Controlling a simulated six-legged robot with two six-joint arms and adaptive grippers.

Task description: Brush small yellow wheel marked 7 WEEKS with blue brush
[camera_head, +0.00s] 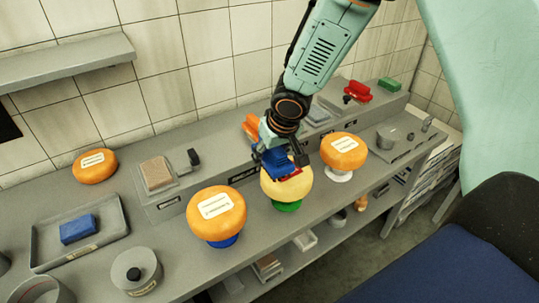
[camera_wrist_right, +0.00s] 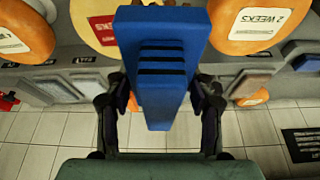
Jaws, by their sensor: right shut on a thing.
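My right gripper (camera_head: 280,152) is shut on the blue brush (camera_head: 271,162) just above the yellow wheel (camera_head: 287,189). The wheel sits on a green stand (camera_head: 287,206) on the counter, between two orange wheels. In the right wrist view the brush (camera_wrist_right: 160,60) points away between my fingers (camera_wrist_right: 160,92), and the yellow wheel (camera_wrist_right: 92,22) shows behind it at the top. The wheel's red label (camera_wrist_right: 102,28) is partly covered and I cannot read it. Whether the brush touches the wheel I cannot tell. My left gripper is not in view.
An orange wheel (camera_head: 214,215) on a blue stand is to the left; another (camera_head: 343,150) on a white stand is to the right. A grey tray (camera_head: 50,214) holds a blue block (camera_head: 78,229). A raised ledge with red (camera_head: 357,91) and green (camera_head: 389,84) brushes runs behind.

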